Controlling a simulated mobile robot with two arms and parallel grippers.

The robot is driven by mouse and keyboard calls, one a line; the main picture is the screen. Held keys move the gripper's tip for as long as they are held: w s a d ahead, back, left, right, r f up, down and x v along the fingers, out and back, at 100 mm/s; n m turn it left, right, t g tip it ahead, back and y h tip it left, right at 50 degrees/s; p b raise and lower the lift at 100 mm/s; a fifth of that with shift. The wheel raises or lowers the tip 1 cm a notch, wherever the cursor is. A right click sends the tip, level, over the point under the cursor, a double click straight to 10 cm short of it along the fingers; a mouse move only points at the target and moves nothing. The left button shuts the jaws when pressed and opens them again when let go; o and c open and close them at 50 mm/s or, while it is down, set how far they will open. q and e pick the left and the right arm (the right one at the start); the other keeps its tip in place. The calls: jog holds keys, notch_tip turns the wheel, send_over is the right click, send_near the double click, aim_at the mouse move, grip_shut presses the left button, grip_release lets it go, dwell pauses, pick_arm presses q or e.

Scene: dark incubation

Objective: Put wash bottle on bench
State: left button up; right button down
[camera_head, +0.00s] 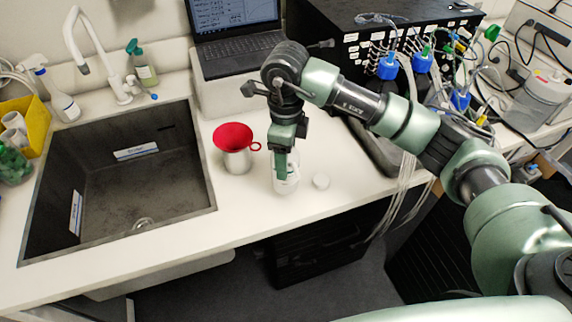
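A white bottle (288,184) is upright under my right gripper (283,170), at the front of the white bench (240,205). It looks like the wash bottle, but its upper part is hidden by the gripper. My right gripper points down, with one green finger in front of the bottle and the other finger hidden. It appears shut on the bottle. The bottle's base is at or just above the bench top; I cannot tell whether it touches. My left gripper is not in view.
A red funnel (233,137) in a metal cup stands left of the bottle, and a small white cap (321,181) lies right of it. A dark sink (125,180) is at left. Tubed bottles (387,66) and a laptop (238,30) are behind. Bench beside the sink's front is clear.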

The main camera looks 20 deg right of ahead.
notch_tip(320, 180, down, 4)
jog(key=shift+p, duration=0.65)
jog(key=shift+f, duration=0.25)
jog(key=shift+c, duration=2)
grip_release()
jog(key=shift+r, duration=0.25)
notch_tip(320, 180, up, 11)
jog(key=b, duration=0.4)
jog(key=shift+f, duration=0.15)
jog(key=shift+r, duration=0.55)
